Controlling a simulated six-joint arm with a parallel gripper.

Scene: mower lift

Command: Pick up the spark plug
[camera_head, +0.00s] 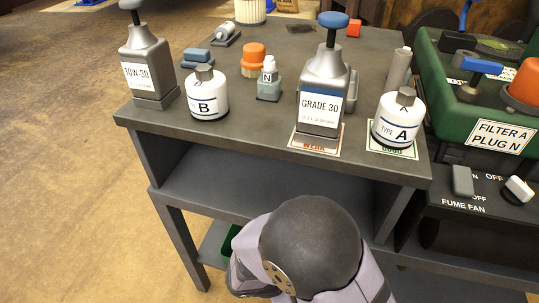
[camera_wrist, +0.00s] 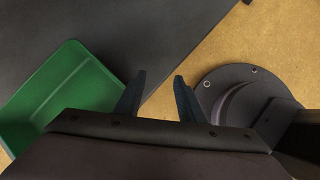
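A small white plug marked N (camera_head: 268,70) stands upright in a grey-blue holder (camera_head: 268,91) near the middle of the table. A second small white and grey plug-like piece (camera_head: 226,31) lies tilted on a dark block farther back; no letter on it can be read. A sign on the green mower (camera_head: 456,93) reads "FILTER A PLUG N". My gripper (camera_wrist: 158,97) is open, with nothing between its two dark fingers in the wrist view. It is below the tabletop, apart from both plugs. In the head view, my arm hides its fingers.
The grey table (camera_head: 150,113) also holds a 10W-30 oil can (camera_head: 148,65), a GRADE 30 oil can (camera_head: 325,85), filters B (camera_head: 207,95) and A (camera_head: 399,119), and an orange-capped jar (camera_head: 254,60). A green bin (camera_wrist: 75,80) is left of my fingers.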

